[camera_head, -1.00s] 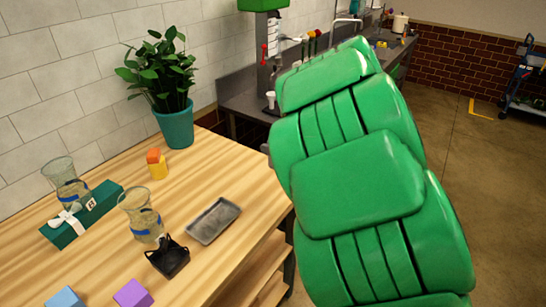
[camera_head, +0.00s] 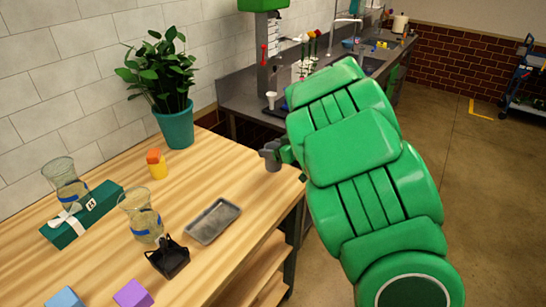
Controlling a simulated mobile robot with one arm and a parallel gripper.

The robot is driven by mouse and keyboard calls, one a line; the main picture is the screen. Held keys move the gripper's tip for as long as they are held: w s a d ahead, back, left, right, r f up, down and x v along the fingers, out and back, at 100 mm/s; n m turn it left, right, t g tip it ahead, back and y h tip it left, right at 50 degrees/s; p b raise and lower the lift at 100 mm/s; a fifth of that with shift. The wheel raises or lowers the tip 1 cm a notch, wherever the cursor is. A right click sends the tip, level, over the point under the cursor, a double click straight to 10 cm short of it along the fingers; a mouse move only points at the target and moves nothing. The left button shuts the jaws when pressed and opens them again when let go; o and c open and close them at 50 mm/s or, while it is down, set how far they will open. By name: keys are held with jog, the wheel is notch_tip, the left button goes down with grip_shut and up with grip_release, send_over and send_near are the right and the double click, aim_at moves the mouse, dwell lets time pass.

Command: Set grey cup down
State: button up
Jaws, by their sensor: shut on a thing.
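The grey cup (camera_head: 272,162) is small in the head view, at the far right end of the wooden table. My gripper (camera_head: 281,153) is shut on it, at the end of my green arm, which comes in from the right. The fingers are small and partly hidden by the arm and the cup. The cup looks upright, at or just above the table's far right corner; I cannot tell whether its base touches the wood.
The wooden table (camera_head: 195,185) has clear wood left of the cup. A grey tray (camera_head: 213,221), black holder (camera_head: 168,258), glass vases (camera_head: 141,217) (camera_head: 65,183), green box (camera_head: 82,216), orange-yellow item (camera_head: 157,165) and potted plant (camera_head: 176,127) stand there. A counter (camera_head: 240,105) lies behind.

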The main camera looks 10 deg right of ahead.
jog(key=shift+w+f, duration=0.2)
jog(key=shift+f, duration=1.5)
jog(key=shift+f, duration=0.15)
jog(key=o, duration=1.1)
jog(key=shift+s+d+r, duration=0.1)
jog(key=shift+r, duration=0.1)
jog(key=v, duration=1.2)
